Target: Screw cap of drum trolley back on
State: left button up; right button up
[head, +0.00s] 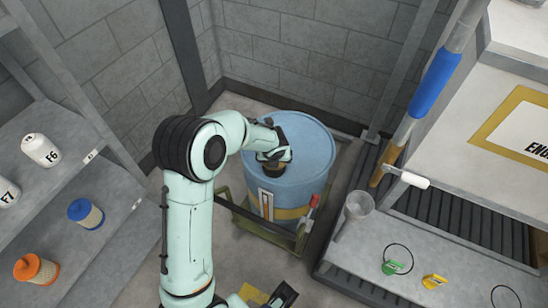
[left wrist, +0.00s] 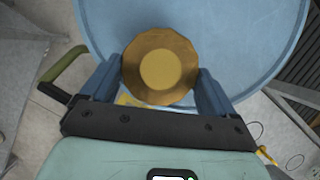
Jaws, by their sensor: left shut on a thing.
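The blue drum (head: 300,150) stands upright on the green drum trolley (head: 265,228) by the back wall. The gold-brown, many-sided cap (left wrist: 160,70) is between the two blue fingers of my left gripper (left wrist: 160,85), over the drum top. In the head view my left gripper (head: 272,158) reaches down onto the drum's top near its front side, and the cap is mostly hidden. I cannot tell whether the cap touches the drum's opening. My right gripper (head: 284,296) is low at the bottom edge, away from the drum, and its fingers are unclear.
Left shelves hold white bottles (head: 40,150), a blue-capped jar (head: 86,213) and an orange-capped jar (head: 36,268). A blue-sleeved pole (head: 436,82) slants beside the drum.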

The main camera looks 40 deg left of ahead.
jog(key=shift+r, duration=0.15)
pick_arm(q)
jog(key=shift+f+b, duration=0.3)
jog(key=shift+f, duration=0.25)
pick_arm(e)
jog(key=shift+f, duration=0.4)
dwell(0.3)
pick_arm(q)
jog(key=shift+r+p, duration=0.15)
jog(key=shift+p, duration=0.55)
jog(key=m+p, duration=0.2)
jog(key=p, duration=0.1)
jog(key=shift+a+t+h, duration=0.15)
jog(key=shift+t+h, duration=0.15)
jog(key=shift+t, duration=0.1)
jog(key=m+p, duration=0.2)
jog(key=p, duration=0.1)
jog(key=shift+a+m+h+p, duration=0.1)
jog(key=shift+m+h+p, duration=0.2)
jog(key=shift+h+p, duration=0.1)
jog(key=shift+m+p, duration=0.3)
pick_arm(e)
notch_tip(320, 180, up, 8)
jog(key=shift+w, duration=0.15)
